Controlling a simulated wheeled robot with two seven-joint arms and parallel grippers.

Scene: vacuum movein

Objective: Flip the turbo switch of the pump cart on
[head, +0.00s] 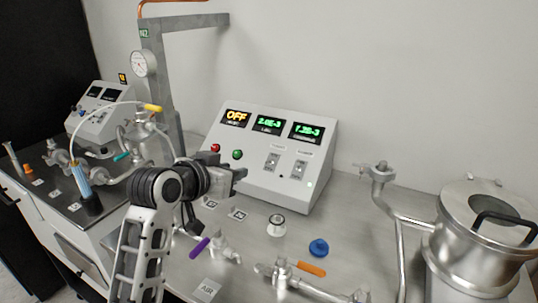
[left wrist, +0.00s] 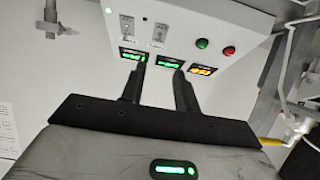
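The pump cart's control box (head: 262,190) is a sloped light grey panel with three displays; the left display (head: 236,118) reads OFF in orange. Below the displays are two toggle switches, a left one (head: 272,162) and a right one (head: 299,169); their labels are too small to read. Both switches also show in the left wrist view, where the panel appears upside down: the left one (left wrist: 159,34) and the right one (left wrist: 127,27). My left gripper (head: 240,174) is open and empty in front of the panel, its fingers (left wrist: 159,72) apart. My right gripper is out of view.
A red button (head: 215,147) and green button (head: 238,154) sit left of the switches. Valves with purple (head: 199,247) and orange (head: 312,269) handles and a blue cap (head: 318,247) are on the metal top. A steel vessel (head: 470,250) stands right.

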